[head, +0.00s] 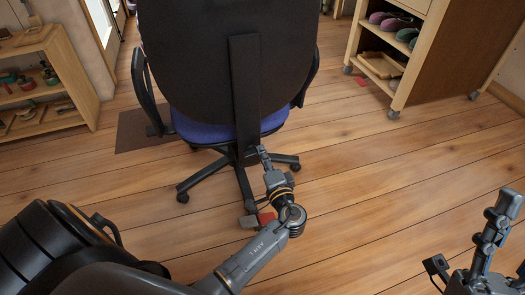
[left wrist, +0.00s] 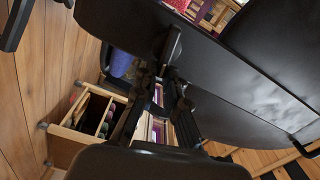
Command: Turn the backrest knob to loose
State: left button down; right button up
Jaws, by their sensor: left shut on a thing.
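The office chair has a black backrest (head: 190,60), seen from behind, with a black upright bar (head: 245,90) down its middle and a blue seat (head: 185,125) below. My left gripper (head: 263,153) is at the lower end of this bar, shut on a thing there. The gripper hides that thing, which seems to be the backrest knob; its setting cannot be read. In the left wrist view the dark fingers (left wrist: 172,85) meet beside the black chair parts.
The chair's star base (head: 205,175) stands on the plank floor (head: 380,180). A wheeled wooden shelf (head: 410,75) with shoes is at the upper right. A low shelf (head: 45,85) stands at the left. The floor right of the chair is mostly clear.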

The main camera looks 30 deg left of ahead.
pick_arm(q)
jog(key=shift+f+m+p, duration=0.25)
jog(key=shift+m+p, duration=0.2)
jog(key=shift+m, duration=0.75)
pick_arm(e)
jog(key=shift+w+a+f+g+h, duration=0.15)
jog(key=shift+w+f+g+h, duration=0.2)
jog(key=shift+w+f+g, duration=0.55)
jog(key=shift+w+a+f+g+h, duration=0.15)
jog(key=shift+w+f+g+h, duration=0.3)
jog(key=shift+w, duration=0.65)
jog(key=shift+f, duration=0.15)
pick_arm(q)
jog(key=c, duration=1.4)
grip_release()
jog(key=shift+d, duration=0.1)
jog(key=v, duration=1.2)
